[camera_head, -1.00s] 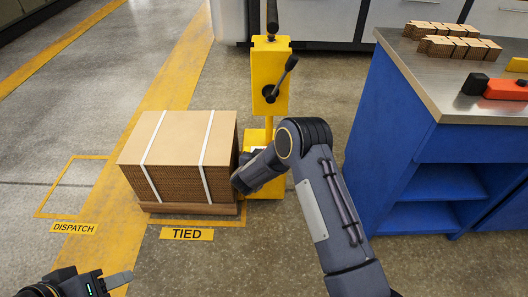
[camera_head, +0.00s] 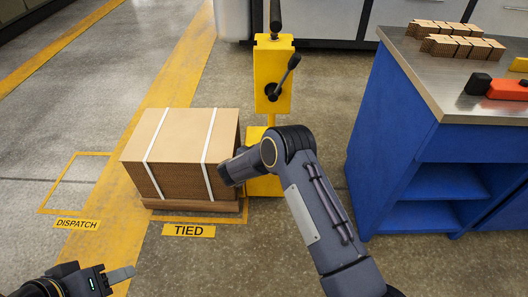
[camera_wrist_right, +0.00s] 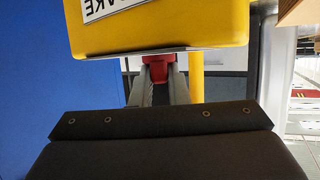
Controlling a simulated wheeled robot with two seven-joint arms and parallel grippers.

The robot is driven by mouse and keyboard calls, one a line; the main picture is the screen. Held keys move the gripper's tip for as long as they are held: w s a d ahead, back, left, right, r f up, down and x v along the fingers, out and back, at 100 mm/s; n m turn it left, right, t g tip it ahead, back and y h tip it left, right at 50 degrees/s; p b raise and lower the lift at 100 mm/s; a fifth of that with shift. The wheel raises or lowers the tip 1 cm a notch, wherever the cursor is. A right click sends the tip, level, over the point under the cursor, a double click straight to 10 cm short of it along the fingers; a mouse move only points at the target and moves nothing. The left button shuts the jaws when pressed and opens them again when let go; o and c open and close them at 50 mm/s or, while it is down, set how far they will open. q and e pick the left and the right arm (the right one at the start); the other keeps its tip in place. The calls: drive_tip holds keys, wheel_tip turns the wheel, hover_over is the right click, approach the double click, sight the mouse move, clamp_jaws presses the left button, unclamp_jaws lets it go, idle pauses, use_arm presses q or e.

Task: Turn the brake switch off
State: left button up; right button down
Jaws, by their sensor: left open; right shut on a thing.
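In the right wrist view a yellow box (camera_wrist_right: 155,25) carries a white label (camera_wrist_right: 108,8), upside down and cut off, reading "AKE". A red switch part (camera_wrist_right: 158,72) sticks out below the box. My right gripper (camera_wrist_right: 160,82) is shut on this red part, its two grey fingers at its sides. In the head view my right arm reaches toward the strapped carton and the yellow stand; its gripper is hidden there. My left gripper (camera_head: 122,276) is open and empty at the bottom left, only partly in frame.
A strapped carton (camera_head: 165,155) sits on a low pallet beside a yellow stand (camera_head: 273,70) with a black lever (camera_head: 284,76). A blue workbench (camera_head: 400,150) with small cartons (camera_head: 460,46) and a red tool (camera_head: 508,89) stands right. Floor at left is clear.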

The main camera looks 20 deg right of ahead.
drive_tip(key=c, duration=1.4)
unclamp_jaws()
drive_tip(key=shift+r, duration=0.1)
drive_tip(key=p+v, duration=0.2)
drive_tip(key=v, duration=0.5)
drive_tip(key=shift+s+a, duration=0.25)
